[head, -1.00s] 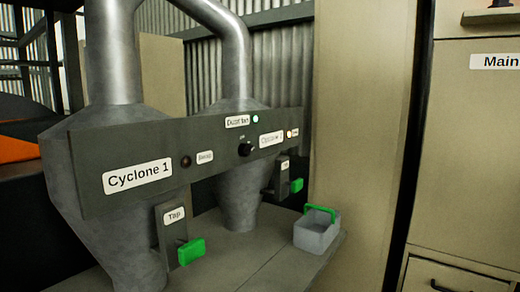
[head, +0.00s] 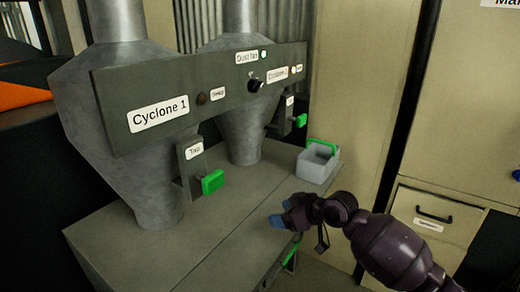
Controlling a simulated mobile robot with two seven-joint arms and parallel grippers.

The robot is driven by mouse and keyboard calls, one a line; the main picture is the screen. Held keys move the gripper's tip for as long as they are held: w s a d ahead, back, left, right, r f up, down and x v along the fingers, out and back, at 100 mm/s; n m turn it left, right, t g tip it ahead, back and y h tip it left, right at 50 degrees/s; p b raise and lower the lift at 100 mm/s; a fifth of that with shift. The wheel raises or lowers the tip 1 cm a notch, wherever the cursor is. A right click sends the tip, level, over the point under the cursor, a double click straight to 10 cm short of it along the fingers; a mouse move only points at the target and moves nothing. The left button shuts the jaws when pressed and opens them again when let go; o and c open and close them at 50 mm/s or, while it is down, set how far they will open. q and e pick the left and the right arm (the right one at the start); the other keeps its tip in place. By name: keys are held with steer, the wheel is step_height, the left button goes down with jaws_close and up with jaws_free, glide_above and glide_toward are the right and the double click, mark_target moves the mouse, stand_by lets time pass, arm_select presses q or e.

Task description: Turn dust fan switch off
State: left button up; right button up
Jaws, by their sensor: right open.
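The dust fan switch (head: 255,85) is a black knob on the dark panel (head: 225,97), below the "Dust fan" label (head: 247,57). A small pale-green lamp (head: 264,54) beside that label looks lit. My right gripper (head: 280,218) has blue fingertips and is open. It is above the table's front right part, below and slightly right of the knob, apart from the panel. My left gripper is out of view.
Two grey cyclones (head: 125,175) stand behind the panel. Green tap handles (head: 213,182) stick out below it. A grey bin with a green handle (head: 317,166) stands on the table (head: 150,255), behind my right gripper. A beige cabinet (head: 460,110) is at right.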

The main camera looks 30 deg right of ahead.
steer(key=w+d+r+t+y, duration=0.1)
steer(key=w+d+r, duration=0.2)
steer(key=r, duration=0.4)
steer(key=w+d+r+t, duration=0.2)
steer(key=w+r, duration=0.2)
steer(key=r, duration=0.3)
steer(key=t+y, duration=0.1)
steer(key=t, duration=0.1)
glide_toward(259, 85)
steer(key=x, duration=0.3)
steer(key=p+x, duration=0.1)
steer(key=x, duration=0.6)
steer(key=shift+f+p, duration=0.35)
steer(key=shift+f, duration=0.05)
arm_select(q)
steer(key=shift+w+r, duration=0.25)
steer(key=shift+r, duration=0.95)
arm_select(e)
steer(key=shift+s, duration=0.1)
steer(key=c, duration=0.9)
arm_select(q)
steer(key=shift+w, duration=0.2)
